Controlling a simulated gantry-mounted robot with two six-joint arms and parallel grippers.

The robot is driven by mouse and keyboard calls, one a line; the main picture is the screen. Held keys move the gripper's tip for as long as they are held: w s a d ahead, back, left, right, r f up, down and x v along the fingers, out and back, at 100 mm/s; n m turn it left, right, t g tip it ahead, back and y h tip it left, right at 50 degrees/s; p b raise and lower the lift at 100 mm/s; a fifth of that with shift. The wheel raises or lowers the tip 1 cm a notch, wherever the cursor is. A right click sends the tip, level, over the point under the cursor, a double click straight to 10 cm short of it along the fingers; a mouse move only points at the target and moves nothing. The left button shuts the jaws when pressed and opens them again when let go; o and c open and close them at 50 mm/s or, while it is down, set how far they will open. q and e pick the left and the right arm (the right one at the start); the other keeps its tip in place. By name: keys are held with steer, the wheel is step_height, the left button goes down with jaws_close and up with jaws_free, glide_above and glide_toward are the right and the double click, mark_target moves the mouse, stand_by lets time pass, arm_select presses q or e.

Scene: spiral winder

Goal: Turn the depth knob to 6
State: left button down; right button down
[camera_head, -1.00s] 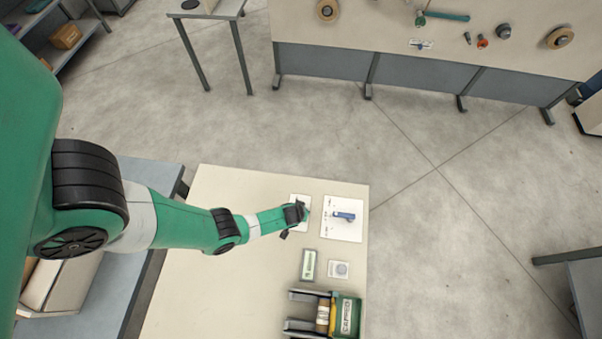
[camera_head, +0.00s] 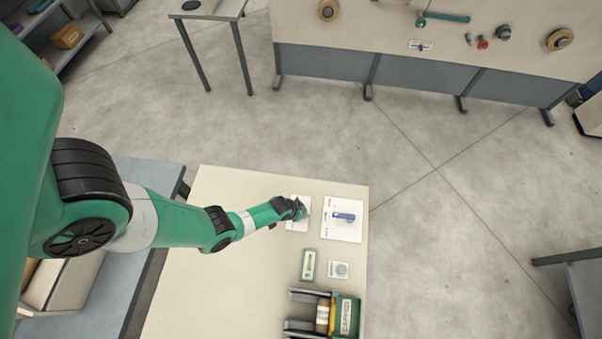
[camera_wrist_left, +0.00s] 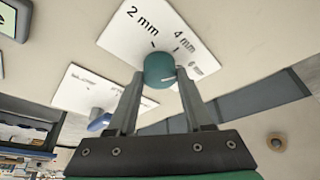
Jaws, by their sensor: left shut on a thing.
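The depth knob (camera_wrist_left: 159,68) is a teal round knob on a white plate (camera_wrist_left: 120,38) in the left wrist view. The plate bears "2 mm" and "4 mm" labels with tick marks, and a third label at its right edge is too partly seen to read. A pale line shows on the knob's side near the right finger. My left gripper (camera_wrist_left: 160,82) is shut on the knob, one finger on each side. In the head view my left gripper (camera_head: 299,208) is over the white plate (camera_head: 297,224) and hides the knob. My right gripper is not in view.
A second white plate with a blue lever (camera_head: 343,217) lies just right of the knob plate. A green-framed panel (camera_head: 309,264), a small grey square (camera_head: 339,269) and a green-and-black unit (camera_head: 346,316) are nearer the front. The left of the cream table (camera_head: 215,260) is clear.

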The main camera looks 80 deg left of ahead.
arm_select(q)
steer(key=m+h, duration=0.1)
steer(key=m, duration=0.1)
steer(key=shift+a+f+m+b, duration=0.1)
steer(key=shift+m+b, duration=0.3)
steer(key=shift+m+h+b, duration=0.8)
steer(key=shift+m+b, duration=0.3)
steer(key=shift+m, duration=1)
steer(key=shift+c, duration=1.5)
jaws_free()
steer(key=shift+s, duration=0.1)
